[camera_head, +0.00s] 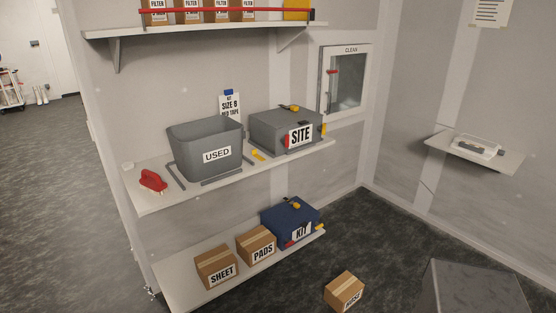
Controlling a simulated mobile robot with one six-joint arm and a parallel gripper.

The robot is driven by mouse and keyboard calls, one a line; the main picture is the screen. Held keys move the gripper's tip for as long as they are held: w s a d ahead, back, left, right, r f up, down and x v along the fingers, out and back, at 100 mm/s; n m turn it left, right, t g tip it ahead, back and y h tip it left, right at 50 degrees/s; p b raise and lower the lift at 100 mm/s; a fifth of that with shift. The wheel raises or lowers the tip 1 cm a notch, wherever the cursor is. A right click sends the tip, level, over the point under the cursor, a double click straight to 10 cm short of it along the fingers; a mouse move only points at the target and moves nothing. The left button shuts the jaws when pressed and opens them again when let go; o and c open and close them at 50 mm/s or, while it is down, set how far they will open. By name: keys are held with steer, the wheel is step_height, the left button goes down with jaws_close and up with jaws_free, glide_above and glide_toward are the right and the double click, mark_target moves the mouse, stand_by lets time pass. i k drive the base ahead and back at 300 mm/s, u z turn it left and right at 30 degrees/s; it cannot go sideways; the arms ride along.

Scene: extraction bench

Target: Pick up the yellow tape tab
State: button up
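A small yellow tab (258,155) lies on the middle shelf (150,203), between the grey bin labelled USED (180,158) and the grey box labelled SITE (265,134). It looks like the tape tab, but it is too small to be certain. The SITE box has a yellow piece on its lid (290,108) and another yellow piece on its right side (323,129). A sign reading SIZE 8 and a partly hidden line (230,103) stands behind the bin, with a blue clip on top. My gripper is not in view.
A red-handled tool (152,181) lies on the shelf's left end. Below are boxes SHEET (216,266), PADS (256,245) and blue KIT (291,222). A cardboard box (344,291) sits on the floor, left of a grey block (472,290). A side shelf (512,162) holds a tray.

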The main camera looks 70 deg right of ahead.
mark_target(255, 154)
steer(key=u, duration=0.1)
steer(key=k, duration=0.95)
steer(key=z, duration=0.55)
steer(key=i, duration=1.15)
steer(key=z, duration=0.05)
